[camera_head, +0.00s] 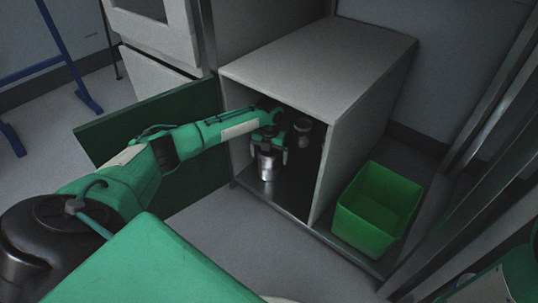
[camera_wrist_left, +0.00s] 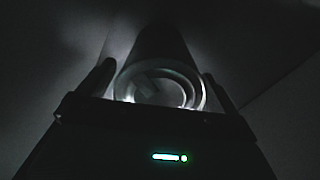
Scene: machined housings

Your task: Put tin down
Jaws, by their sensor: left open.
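A metallic tin (camera_head: 266,165) stands upright on the floor of the open grey cabinet, near its front edge. My left gripper (camera_head: 270,150) reaches into the cabinet at the tin's upper part. In the left wrist view the round top of the tin (camera_wrist_left: 160,88) lies between the two dark fingers of my left gripper (camera_wrist_left: 158,90). The fingers are open on either side of it; the dark picture does not clearly show whether they touch it. My right gripper is not in view.
The grey cabinet (camera_head: 320,60) has a dark green door (camera_head: 110,125) open to the left. Another grey cylindrical object (camera_head: 303,128) is inside, right of the gripper. A green bin (camera_head: 375,210) stands right of the cabinet. The floor in front is clear.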

